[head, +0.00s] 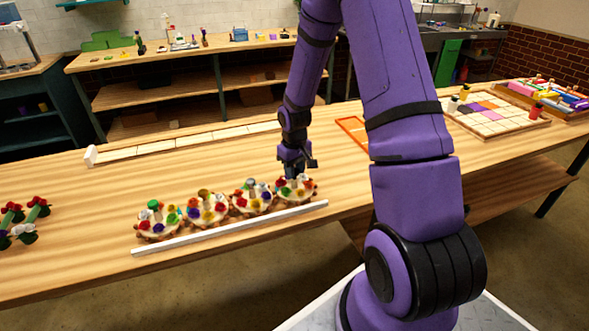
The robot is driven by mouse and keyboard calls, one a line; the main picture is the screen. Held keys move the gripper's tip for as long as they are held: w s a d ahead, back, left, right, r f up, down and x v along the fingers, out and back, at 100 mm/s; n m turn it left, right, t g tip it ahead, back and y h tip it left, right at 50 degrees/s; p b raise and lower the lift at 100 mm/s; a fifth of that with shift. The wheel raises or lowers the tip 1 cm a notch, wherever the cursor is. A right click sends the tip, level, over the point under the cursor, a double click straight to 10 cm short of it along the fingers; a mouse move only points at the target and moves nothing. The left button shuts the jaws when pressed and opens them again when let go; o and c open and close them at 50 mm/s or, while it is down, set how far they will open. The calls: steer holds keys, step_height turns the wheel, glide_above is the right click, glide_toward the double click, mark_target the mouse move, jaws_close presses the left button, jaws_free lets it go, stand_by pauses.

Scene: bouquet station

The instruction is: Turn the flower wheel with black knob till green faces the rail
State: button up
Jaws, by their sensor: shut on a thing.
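Several round wooden flower wheels stand in a row on the table, each ringed with small coloured flowers. The rightmost wheel (297,196) is under my gripper (292,174), which points down at its middle and is shut on its centre knob. The knob is hidden by the fingers, so I cannot tell its colour. Red and orange flowers show on this wheel; which colour faces the rail is too small to tell. The white rail (232,228) runs along the near side of the row. The leftmost wheel (158,222) has a green knob (154,204).
Flower bunches (25,222) lie at the left. A long white strip (185,143) lies behind the wheels. An orange frame (354,130) lies behind my arm. A gridded board (497,118) and a crate of coloured things (545,96) are at the right.

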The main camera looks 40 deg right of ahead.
steer(key=n, duration=0.5)
steer(key=shift+w+n, duration=0.1)
steer(key=shift+n, duration=0.2)
steer(key=n, duration=0.5)
steer(key=shift+n, duration=0.4)
steer(key=o, duration=0.9)
steer(key=shift+r, duration=0.1)
step_height(320, 180, up, 11)
steer(key=shift+f, duration=0.15)
stand_by(0.3)
